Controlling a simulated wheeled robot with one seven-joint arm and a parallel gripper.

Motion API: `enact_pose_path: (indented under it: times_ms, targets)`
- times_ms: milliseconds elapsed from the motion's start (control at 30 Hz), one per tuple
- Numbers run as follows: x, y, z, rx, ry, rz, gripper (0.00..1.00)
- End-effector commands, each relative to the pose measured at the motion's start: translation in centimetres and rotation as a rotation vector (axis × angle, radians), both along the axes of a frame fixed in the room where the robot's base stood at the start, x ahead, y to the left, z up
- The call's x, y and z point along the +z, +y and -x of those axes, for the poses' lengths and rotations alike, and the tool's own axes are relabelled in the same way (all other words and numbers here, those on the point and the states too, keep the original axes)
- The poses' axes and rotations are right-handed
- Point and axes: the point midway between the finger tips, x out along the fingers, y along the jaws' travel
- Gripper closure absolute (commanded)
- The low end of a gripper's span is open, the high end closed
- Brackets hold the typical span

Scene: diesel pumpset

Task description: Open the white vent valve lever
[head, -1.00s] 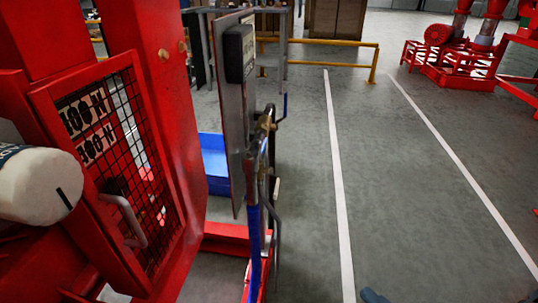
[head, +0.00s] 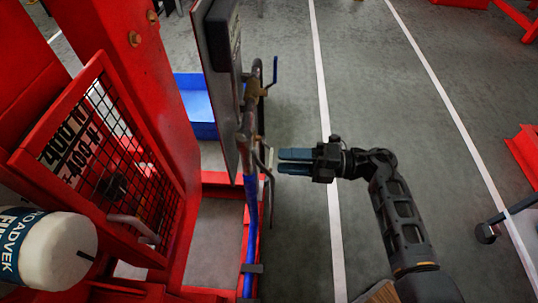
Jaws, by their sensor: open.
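My gripper (head: 279,161) is open, with its two blue-grey fingers pointing left at the upright pipework (head: 246,125). Nothing shows between the fingers. A small pale, thin piece (head: 262,155) stands at the pipework just left of the fingertips. It may be the white vent valve lever, but it is too small to be sure. I cannot tell whether the fingertips touch it. A blue lever (head: 275,70) sits higher on the same pipework, by a brassy valve (head: 262,88).
A red frame with a mesh guard (head: 110,170) and a white cylinder (head: 55,250) fill the left. A panel edge (head: 222,90) stands beside the pipework. A blue tray (head: 195,105) lies behind. Grey floor with white lines is open to the right.

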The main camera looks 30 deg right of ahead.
Motion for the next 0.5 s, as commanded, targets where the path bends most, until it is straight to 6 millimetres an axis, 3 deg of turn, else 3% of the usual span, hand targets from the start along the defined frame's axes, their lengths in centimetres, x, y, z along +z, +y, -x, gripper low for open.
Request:
enact_pose_path:
  times_ms: [200, 500]
  targets:
    - [0.0, 2.7, -1.9, 0.003, -0.002, -0.001, 0.53]
    - [0.0, 3.8, -2.8, -0.001, -0.001, -0.001, 0.53]
